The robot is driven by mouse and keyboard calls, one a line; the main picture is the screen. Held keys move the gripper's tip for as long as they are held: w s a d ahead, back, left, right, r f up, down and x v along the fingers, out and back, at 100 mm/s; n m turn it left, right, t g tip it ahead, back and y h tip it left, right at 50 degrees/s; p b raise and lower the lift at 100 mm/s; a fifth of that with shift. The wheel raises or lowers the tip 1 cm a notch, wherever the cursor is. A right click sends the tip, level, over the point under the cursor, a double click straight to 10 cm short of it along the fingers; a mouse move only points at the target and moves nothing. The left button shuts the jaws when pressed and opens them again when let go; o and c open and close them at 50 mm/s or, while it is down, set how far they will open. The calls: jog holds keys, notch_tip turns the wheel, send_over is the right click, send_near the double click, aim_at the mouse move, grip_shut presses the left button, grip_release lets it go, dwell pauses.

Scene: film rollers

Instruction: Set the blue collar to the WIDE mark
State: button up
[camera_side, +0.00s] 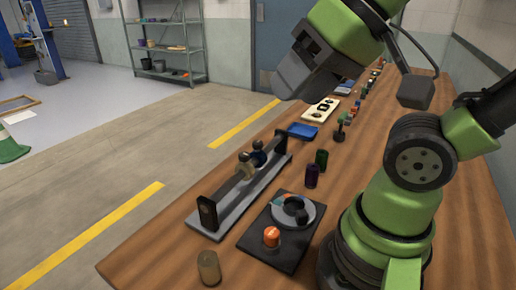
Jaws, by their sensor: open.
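The blue collar (260,158) sits on a horizontal bar (229,185) held between two dark end plates on a grey base. A cream collar (246,170) sits on the same bar, just nearer the camera. Each collar seems to have a dark round knob on top. No WIDE mark can be read at this size. My gripper (287,84) is open and high above the bench, above and to the right of the collars and apart from them. Its fingers are hard to make out.
Right of the bar fixture, a black plate (258,247) carries a grey dial (306,219) and an orange knob (271,237). A tan cylinder (208,268) stands at the front. A blue tray (303,131) and several small items lie farther back.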

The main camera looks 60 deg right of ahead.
jog(key=w+d+n+g+h, duration=0.1)
jog(key=w+d+g, duration=0.15)
jog(key=w, duration=0.35)
jog(key=n+g+h, duration=0.1)
jog(key=n+g, duration=0.2)
jog(key=g, duration=0.2)
send_over(260, 143)
notch_tip(260, 143, down, 13)
jog(key=shift+r, duration=0.2)
notch_tip(260, 143, down, 10)
